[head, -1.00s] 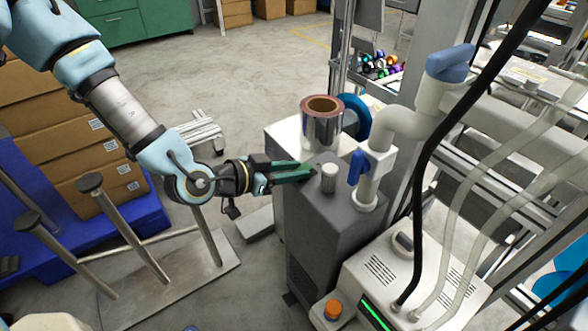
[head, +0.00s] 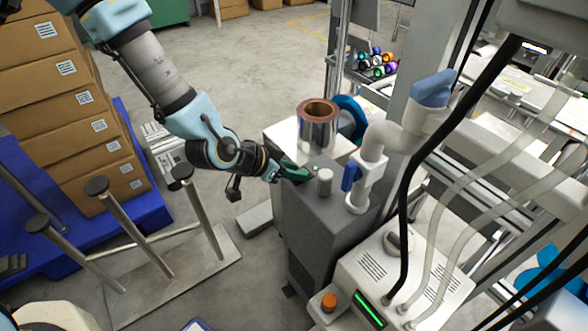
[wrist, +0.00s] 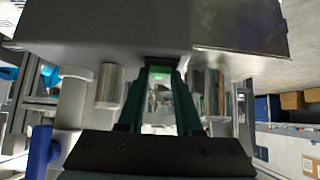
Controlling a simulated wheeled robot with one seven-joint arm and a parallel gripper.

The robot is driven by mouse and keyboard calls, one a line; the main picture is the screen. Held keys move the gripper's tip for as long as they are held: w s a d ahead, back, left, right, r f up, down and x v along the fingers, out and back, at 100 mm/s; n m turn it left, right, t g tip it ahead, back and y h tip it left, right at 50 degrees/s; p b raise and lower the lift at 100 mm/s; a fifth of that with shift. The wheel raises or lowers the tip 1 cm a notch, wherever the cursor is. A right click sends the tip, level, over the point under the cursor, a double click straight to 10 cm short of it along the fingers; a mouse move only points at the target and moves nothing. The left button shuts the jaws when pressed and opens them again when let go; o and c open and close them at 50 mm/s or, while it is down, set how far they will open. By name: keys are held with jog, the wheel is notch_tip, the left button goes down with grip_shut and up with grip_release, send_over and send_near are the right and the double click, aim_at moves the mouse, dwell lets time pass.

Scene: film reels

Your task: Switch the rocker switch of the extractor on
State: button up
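The extractor (head: 325,215) is a dark grey box with a grey top, a short round post and a pale pipe with a blue valve handle. My gripper (head: 303,176) has green fingers, with the tips at the left edge of the extractor's top, left of the post. In the wrist view my gripper (wrist: 161,75) has its two fingers apart with a gap between them; the grey box body (wrist: 130,35) fills the top of that view. A small bright green patch shows between the fingertips; I cannot tell if it is the rocker switch. No switch is clear in the head view.
A shiny reel (head: 318,125) stands just behind the fingers, with a blue disc (head: 352,118) beside it. A white unit (head: 400,285) with a green light and an orange knob (head: 329,302) stands in front. Metal posts (head: 130,225) and stacked boxes (head: 75,110) are at left.

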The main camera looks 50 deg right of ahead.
jog(key=o, duration=0.4)
jog(key=v, duration=1.1)
jog(key=shift+s+d, duration=0.1)
jog(key=w+a+r+n+t+y+p, duration=0.3)
jog(key=w+a+n, duration=0.2)
jog(key=w+a, duration=0.55)
jog(key=w+a+r+n+t+y+p, duration=0.25)
jog(key=w+a+r+n, duration=0.2)
jog(key=w+a, duration=0.6)
jog(key=a+r+n+y+p, duration=0.1)
jog(key=a+r+n, duration=0.4)
jog(key=a, duration=0.4)
jog(key=a+r+n+y+p, duration=0.2)
jog(key=a+r+n, duration=0.3)
jog(key=a, duration=0.4)
jog(key=shift+w+a+n+g, duration=0.2)
jog(key=shift+w+n+g, duration=0.1)
jog(key=shift+n+g, duration=0.15)
